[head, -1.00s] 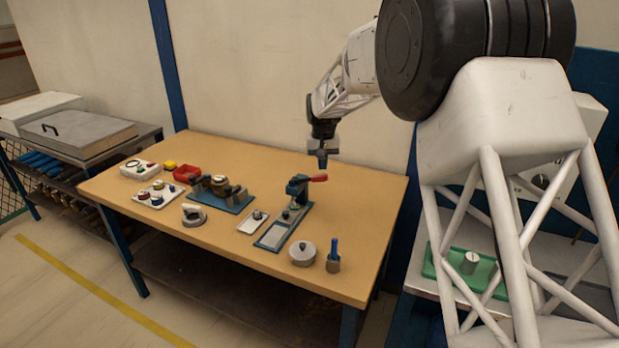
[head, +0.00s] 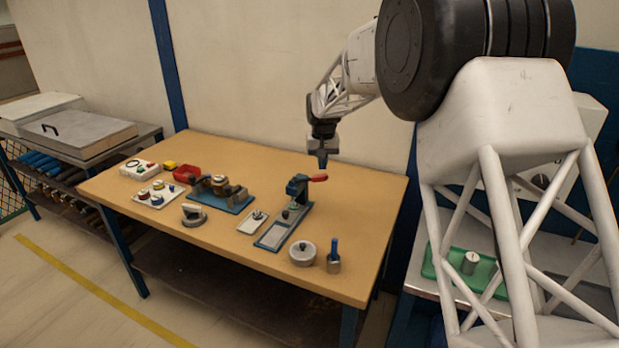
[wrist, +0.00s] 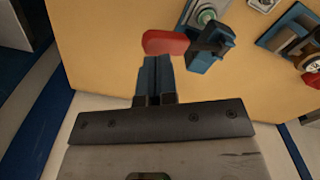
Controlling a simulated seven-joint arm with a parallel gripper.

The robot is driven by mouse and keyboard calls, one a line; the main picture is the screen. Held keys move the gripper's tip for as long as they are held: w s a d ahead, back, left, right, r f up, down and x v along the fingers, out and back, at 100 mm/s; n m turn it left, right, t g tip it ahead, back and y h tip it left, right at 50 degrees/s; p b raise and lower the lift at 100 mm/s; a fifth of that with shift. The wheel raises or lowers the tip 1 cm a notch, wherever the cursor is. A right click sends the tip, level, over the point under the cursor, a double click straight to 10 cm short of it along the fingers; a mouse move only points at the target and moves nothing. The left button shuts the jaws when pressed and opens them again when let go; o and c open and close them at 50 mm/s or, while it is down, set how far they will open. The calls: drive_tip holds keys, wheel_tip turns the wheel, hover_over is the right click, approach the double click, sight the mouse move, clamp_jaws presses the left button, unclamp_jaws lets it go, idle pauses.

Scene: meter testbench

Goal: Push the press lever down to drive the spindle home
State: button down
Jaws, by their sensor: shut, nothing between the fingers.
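The press (head: 294,187) stands on the workbench, blue and dark, at the back end of a grey base plate (head: 271,236). Its red-handled lever (head: 318,178) sticks out to the right and looks roughly level. My gripper (head: 322,164) is shut and empty, pointing down just above the red handle. In the wrist view the closed blue fingers (wrist: 155,62) end beside the red handle (wrist: 165,42); I cannot tell whether they touch it. A small round greenish part (wrist: 206,16) shows beside the press; I cannot tell whether it is the spindle.
On the bench (head: 350,230), a round grey lidded part (head: 302,253) and a blue-handled tool (head: 334,255) stand in front of the press. A small white tray (head: 252,222) and a blue fixture (head: 221,195) lie to its left. The bench right of the press is clear.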

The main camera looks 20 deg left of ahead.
drive_tip(key=shift+f, duration=0.75)
